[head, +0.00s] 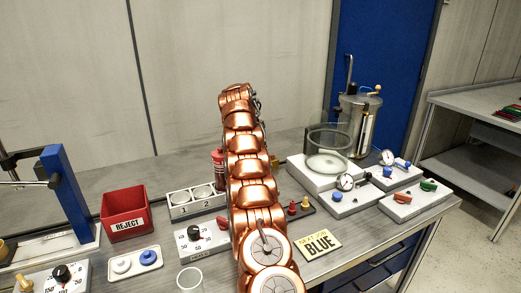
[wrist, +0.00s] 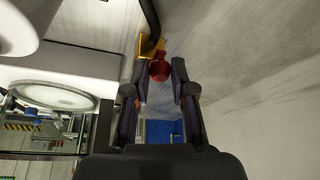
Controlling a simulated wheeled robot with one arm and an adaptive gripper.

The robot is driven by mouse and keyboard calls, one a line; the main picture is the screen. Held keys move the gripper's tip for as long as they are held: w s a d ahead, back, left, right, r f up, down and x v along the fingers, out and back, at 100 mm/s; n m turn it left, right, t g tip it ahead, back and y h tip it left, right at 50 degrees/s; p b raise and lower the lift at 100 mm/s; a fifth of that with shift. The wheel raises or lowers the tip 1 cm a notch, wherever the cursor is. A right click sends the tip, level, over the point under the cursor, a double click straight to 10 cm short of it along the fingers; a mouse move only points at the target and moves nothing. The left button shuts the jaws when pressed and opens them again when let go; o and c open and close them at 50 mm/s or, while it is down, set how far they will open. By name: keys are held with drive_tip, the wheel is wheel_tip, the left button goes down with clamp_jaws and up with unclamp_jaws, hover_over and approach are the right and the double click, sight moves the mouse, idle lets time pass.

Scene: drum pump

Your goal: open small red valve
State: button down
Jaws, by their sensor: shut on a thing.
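In the wrist view a small red round knob (wrist: 160,70) sits beside a yellow part (wrist: 149,46) and a black curved pipe (wrist: 151,17). I take it for the small red valve. My gripper (wrist: 160,78) has its two dark fingers on either side of the red knob and is shut on it. Its far side and any handle are hidden. In the head view my copper arm hides the gripper and most of that spot; only a bit of yellow (head: 275,161) shows to the right of the arm.
A red reject bin (head: 127,213) stands left.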

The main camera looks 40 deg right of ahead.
drive_tip(key=shift+d+r, duration=0.1)
drive_tip(key=shift+w, duration=0.1)
idle(0.6)
drive_tip(key=c, duration=1)
unclamp_jaws()
